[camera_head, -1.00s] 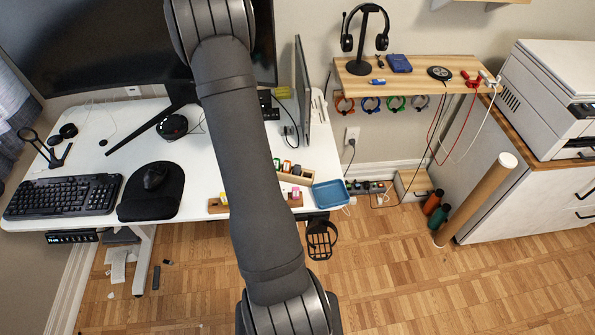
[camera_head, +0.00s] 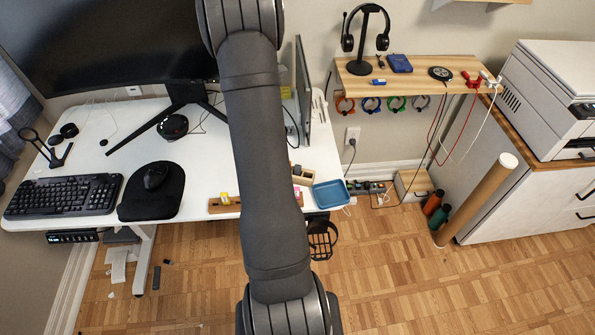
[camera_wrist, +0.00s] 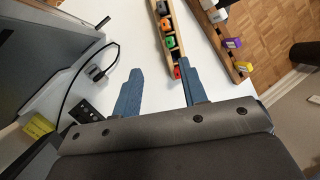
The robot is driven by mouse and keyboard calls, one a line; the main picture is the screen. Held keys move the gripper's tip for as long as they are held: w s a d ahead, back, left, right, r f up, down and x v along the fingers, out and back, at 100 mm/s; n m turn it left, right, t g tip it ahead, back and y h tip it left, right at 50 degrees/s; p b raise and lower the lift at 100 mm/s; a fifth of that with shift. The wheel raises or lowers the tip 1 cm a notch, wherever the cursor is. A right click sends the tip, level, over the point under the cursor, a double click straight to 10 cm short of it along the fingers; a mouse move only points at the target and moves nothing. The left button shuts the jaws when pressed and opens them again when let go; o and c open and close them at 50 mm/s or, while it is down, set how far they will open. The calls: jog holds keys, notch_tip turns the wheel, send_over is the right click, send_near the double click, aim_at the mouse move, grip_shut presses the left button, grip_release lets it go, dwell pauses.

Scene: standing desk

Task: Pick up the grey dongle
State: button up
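My gripper (camera_wrist: 160,66) is open, with two blue fingers apart and nothing between them, above the white desk in the wrist view. A wooden holder (camera_wrist: 197,47) there carries a row of small plugs. A dark grey plug (camera_wrist: 162,8) at its far end may be the grey dongle; I cannot be sure. In the head view my arm hides the gripper and part of the holder (camera_head: 303,178).
A second wooden rack (camera_wrist: 222,44) with purple and yellow pieces stands to the right. A blue tray (camera_head: 331,194) sits at the desk's right corner.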

jog(key=shift+n+g, duration=0.4)
jog(key=shift+s+d+r+x, duration=0.25)
jog(key=shift+d+x, duration=0.3)
jog(key=shift+x, duration=2.1)
jog(key=shift+s+d+r+x, duration=0.25)
jog(key=shift+d+x, duration=0.3)
jog(key=shift+x, duration=2.15)
jog(key=shift+s+d+r+x, duration=0.2)
jog(key=shift+d+x, duration=0.35)
jog(key=shift+x, duration=2.1)
jog(key=shift+r, duration=0.1)
grip_shut()
